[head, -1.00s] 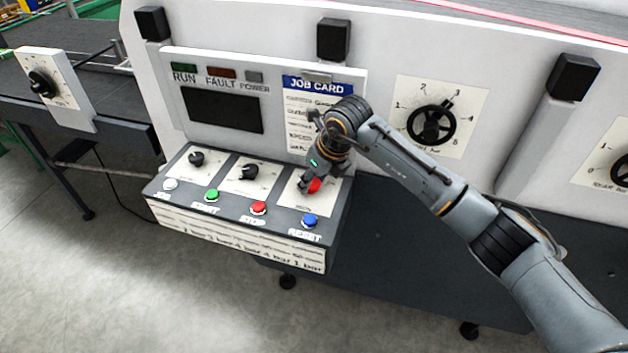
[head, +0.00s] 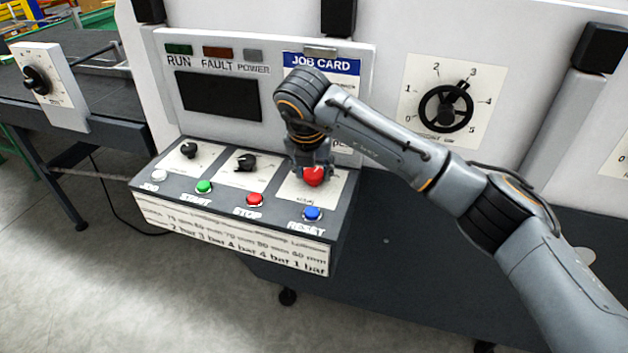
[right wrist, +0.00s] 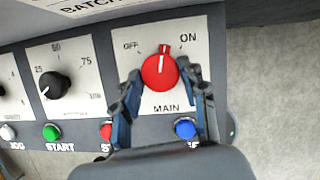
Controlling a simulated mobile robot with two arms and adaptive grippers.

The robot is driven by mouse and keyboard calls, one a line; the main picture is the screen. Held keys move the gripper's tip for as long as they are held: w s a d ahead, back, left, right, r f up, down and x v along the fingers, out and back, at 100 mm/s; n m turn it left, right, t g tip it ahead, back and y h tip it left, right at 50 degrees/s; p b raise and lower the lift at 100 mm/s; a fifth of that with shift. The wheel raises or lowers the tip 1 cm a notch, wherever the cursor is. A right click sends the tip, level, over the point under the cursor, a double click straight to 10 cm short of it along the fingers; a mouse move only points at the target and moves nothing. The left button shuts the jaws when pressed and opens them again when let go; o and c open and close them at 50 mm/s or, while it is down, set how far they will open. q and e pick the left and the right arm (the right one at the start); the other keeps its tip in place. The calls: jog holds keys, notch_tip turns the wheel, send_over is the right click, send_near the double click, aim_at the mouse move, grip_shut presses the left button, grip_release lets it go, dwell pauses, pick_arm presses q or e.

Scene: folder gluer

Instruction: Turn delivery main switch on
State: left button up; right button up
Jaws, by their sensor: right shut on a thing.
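The delivery main switch is a red rotary knob (right wrist: 159,72) on a white plate marked MAIN, with OFF at upper left and ON at upper right. Its white pointer mark points up, between the two labels. In the head view the red knob (head: 314,176) sits at the right end of the sloped control panel (head: 345,215). My right gripper (right wrist: 165,76) has a finger on each side of the knob and is shut on it. In the head view my right gripper (head: 312,165) partly covers the plate around the knob. My left gripper is not in view.
Two black knobs (head: 245,161) (head: 190,150) sit left of the switch. White, green (head: 204,187), red (head: 255,199) and blue (head: 313,214) buttons line the panel's front edge, the blue one close below my gripper. A black handwheel (head: 446,107) is on the wall to the right.

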jog(key=m+b, duration=0.1)
jog(key=m+h+b, duration=0.1)
jog(key=m, duration=0.1)
jog(key=shift+w+a+f+m+g+b, duration=0.1)
jog(key=shift+a+m+g+b, duration=0.05)
jog(key=shift+m+g+b, duration=0.2)
jog(key=shift+m+h+b, duration=0.5)
jog(key=shift+m+b, duration=0.2)
jog(key=shift+m, duration=0.45)
jog(key=shift+g, duration=0.25)
jog(key=o, duration=1.1)
jog(key=shift+r, duration=0.25)
jog(key=v, duration=1.1)
jog(key=shift+a+r, duration=0.25)
jog(key=shift+r, duration=0.05)
